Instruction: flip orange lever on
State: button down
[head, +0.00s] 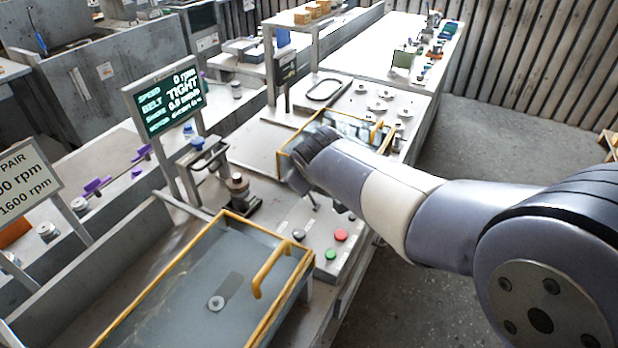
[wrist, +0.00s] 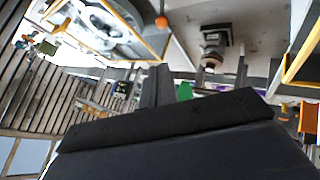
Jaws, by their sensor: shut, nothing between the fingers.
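A round orange knob (wrist: 161,22), which looks like the top of the orange lever, shows near the top of the wrist view beside a yellow-framed cover. Its shaft is hard to make out. In the head view I cannot pick out the orange knob; my arm covers part of that area. My gripper (wrist: 160,72) is shut and empty in the wrist view, with the knob apart from it and beyond its tips.
The panel carries a red button (head: 341,234) and a green button (head: 330,254). A yellow-framed clear cover (head: 262,228) with a handle stands in front, and another (head: 283,150) behind my wrist. A display (head: 166,93) reads 0 rpm and TIGHT. Open floor (head: 480,130) lies right.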

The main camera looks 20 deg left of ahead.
jog(key=shift+v, duration=0.9)
jog(key=shift+w+a, duration=0.1)
jog(key=shift+a, duration=0.05)
jog(key=d+f+x, duration=0.1)
jog(key=d+x, duration=0.1)
jog(key=x, duration=1.1)
jog(key=shift+f, duration=0.2)
